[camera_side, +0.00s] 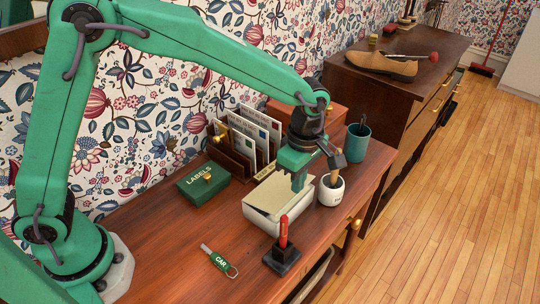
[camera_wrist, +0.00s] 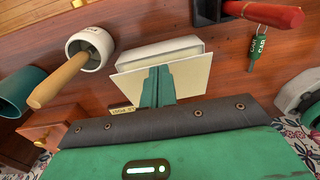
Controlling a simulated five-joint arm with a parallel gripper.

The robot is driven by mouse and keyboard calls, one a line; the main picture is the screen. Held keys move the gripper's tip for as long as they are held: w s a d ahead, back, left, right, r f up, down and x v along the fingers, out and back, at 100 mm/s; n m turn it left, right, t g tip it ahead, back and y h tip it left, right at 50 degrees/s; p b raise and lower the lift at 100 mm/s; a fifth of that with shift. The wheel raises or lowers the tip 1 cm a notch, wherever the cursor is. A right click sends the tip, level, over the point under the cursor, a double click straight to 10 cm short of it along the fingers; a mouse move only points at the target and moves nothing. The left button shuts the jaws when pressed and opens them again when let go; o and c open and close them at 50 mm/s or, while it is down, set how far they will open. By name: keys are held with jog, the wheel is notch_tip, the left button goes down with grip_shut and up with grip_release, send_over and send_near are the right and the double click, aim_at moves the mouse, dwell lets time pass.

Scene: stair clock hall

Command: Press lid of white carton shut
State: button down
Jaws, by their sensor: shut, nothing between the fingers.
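The white carton (camera_side: 262,222) stands on the wooden desk below my gripper. Its cream lid (camera_side: 267,196) lies over the top, and a strip of the white rim shows along the front side. In the wrist view the carton (camera_wrist: 160,50) shows beyond the lid (camera_wrist: 192,76), which looks tilted, its edges reaching past the walls. My gripper (camera_side: 298,186) is shut and empty, pointing down at the lid's right part. In the wrist view my fingers (camera_wrist: 158,80) overlap the lid; I cannot tell whether they touch it. They hide part of the lid.
A white pot (camera_side: 331,192) with a wooden-handled tool stands close right of the carton. A red-handled stamp (camera_side: 283,248) stands in front. A green labels box (camera_side: 203,184), a letter rack (camera_side: 232,160) and a teal cup (camera_side: 357,143) stand behind. A key tag (camera_side: 219,261) lies front left.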

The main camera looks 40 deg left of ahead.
aim_at(290, 192)
jog(key=shift+a+f, duration=0.1)
jog(key=shift+a, duration=0.1)
jog(key=shift+a+f, duration=0.25)
jog(key=shift+a, duration=0.25)
dwell(0.3)
jog(key=shift+a+r, duration=0.25)
jog(key=shift+r, duration=0.6)
jog(key=shift+a+r, duration=0.25)
jog(key=shift+r, duration=0.6)
jog(key=shift+d+r, duration=0.2)
jog(key=shift+r, duration=0.05)
jog(key=d, duration=0.9)
jog(key=shift+d+f, duration=0.25)
jog(key=shift+f, duration=0.05)
jog(key=shift+w+a, duration=0.1)
jog(key=shift+w, duration=0.05)
